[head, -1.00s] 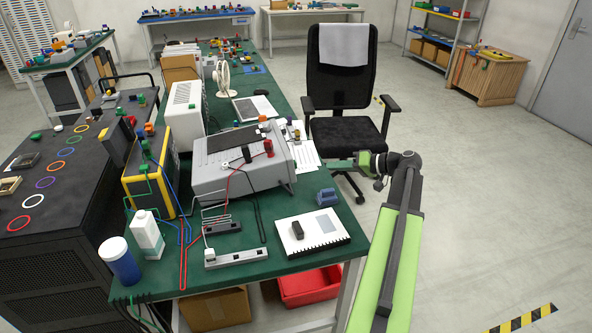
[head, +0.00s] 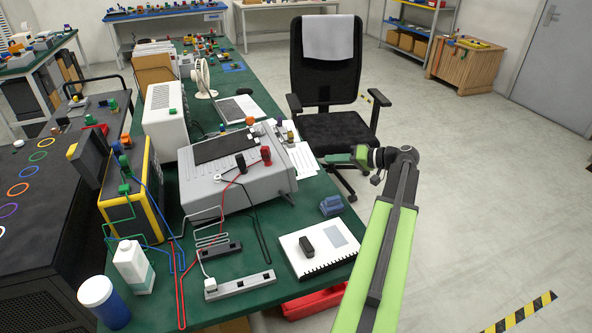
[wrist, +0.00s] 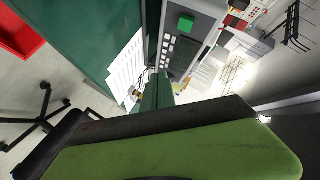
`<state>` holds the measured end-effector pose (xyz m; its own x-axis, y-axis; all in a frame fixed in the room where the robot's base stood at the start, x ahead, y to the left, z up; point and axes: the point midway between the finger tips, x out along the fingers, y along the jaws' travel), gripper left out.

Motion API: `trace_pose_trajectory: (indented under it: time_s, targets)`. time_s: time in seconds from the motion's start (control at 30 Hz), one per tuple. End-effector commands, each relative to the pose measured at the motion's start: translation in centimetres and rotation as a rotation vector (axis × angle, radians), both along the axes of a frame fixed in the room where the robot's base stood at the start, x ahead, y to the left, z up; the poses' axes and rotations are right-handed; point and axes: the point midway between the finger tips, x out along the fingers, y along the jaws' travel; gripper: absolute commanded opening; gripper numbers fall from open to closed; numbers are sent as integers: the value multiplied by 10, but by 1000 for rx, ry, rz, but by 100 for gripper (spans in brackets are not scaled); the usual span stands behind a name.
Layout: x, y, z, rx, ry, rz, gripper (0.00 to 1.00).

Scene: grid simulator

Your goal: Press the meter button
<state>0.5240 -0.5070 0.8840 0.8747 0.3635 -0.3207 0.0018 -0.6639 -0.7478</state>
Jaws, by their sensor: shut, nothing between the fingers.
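The meter (head: 215,191) is a grey box with a black panel on top, standing on the green bench. Red and black plugs are at its right side. In the wrist view, the meter's dark face (wrist: 178,57) shows a square green button (wrist: 186,23) and a column of small pale keys. My gripper (head: 338,158) is shut and empty, pointing left at the meter's right side, apart from it in the head view. Its green fingers (wrist: 157,92) also show in the wrist view, below the green button in the picture. The button is hidden in the head view.
A white notebook (head: 320,252) with a black object, a blue block (head: 331,204) and a power strip (head: 240,285) lie on the bench's near part. A black office chair (head: 340,130) stands behind my gripper. Open floor (head: 480,200) lies to the right.

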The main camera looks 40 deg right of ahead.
Motion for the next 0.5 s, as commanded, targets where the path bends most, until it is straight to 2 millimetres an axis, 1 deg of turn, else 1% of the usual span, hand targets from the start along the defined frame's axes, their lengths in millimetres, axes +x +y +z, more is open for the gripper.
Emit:
trace_pose_trajectory:
  time_s: [0.07,0.17,0.27,0.5]
  targets:
    - [-1,0,0,0,0,-2,0]
    - [0,4,-1,0,0,-4,0]
    - [3,15,-4,-1,0,-5,0]
    - [16,48,-9,0,0,-5,0]
